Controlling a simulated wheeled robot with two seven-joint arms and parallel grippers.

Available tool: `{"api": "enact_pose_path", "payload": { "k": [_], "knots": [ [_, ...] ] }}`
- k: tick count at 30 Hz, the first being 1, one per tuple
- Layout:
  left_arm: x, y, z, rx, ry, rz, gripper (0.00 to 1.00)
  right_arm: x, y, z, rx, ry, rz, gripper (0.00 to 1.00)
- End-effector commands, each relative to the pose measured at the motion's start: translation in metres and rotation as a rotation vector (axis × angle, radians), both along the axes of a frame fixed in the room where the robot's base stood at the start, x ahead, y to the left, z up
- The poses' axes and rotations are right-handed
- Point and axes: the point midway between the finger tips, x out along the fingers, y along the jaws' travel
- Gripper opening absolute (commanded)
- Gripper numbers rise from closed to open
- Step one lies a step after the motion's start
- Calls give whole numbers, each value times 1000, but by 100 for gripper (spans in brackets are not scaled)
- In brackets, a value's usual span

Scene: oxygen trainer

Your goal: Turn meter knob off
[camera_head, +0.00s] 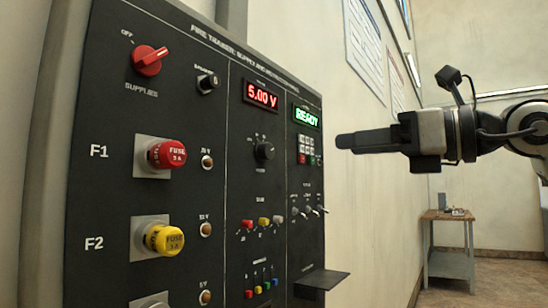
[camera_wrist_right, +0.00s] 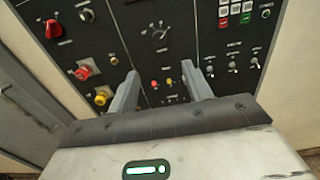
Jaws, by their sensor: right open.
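The black panel (camera_head: 225,190) stands at the left in the head view. The meter knob, a small round black knob (camera_head: 264,151), sits below the red 5.00 V display (camera_head: 261,95). In the right wrist view the knob (camera_wrist_right: 159,33) is above and beyond the fingertips. My right gripper (camera_head: 345,141) comes in from the right and stays apart from the panel. Its fingers (camera_wrist_right: 160,72) are open with nothing between them in the wrist view. My left gripper is not in view.
A green READY display (camera_head: 306,117) and a keypad (camera_head: 306,149) are right of the knob. Toggle switches (camera_head: 309,210) and a small shelf (camera_head: 322,279) stick out lower down. A red supplies knob (camera_head: 149,60) is at upper left. A small table (camera_head: 449,216) stands far back.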

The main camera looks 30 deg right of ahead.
Motion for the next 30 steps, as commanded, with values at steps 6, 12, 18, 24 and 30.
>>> {"api": "enact_pose_path", "payload": {
  "k": [6, 12, 18, 24, 30],
  "knots": [
    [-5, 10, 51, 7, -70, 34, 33, 32, 14, 6, 0, 6, 5, 50],
    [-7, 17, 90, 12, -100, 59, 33, 64, 28, 8, 0, 6, 8, 50],
    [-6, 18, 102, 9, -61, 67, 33, 92, 40, 9, 4, 3, 10, 50],
    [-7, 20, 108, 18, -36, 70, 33, 118, 50, 6, 6, -1, 9, 50],
    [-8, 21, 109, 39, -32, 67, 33, 132, 56, 3, 2, 0, 5, 50]
  ]
}}
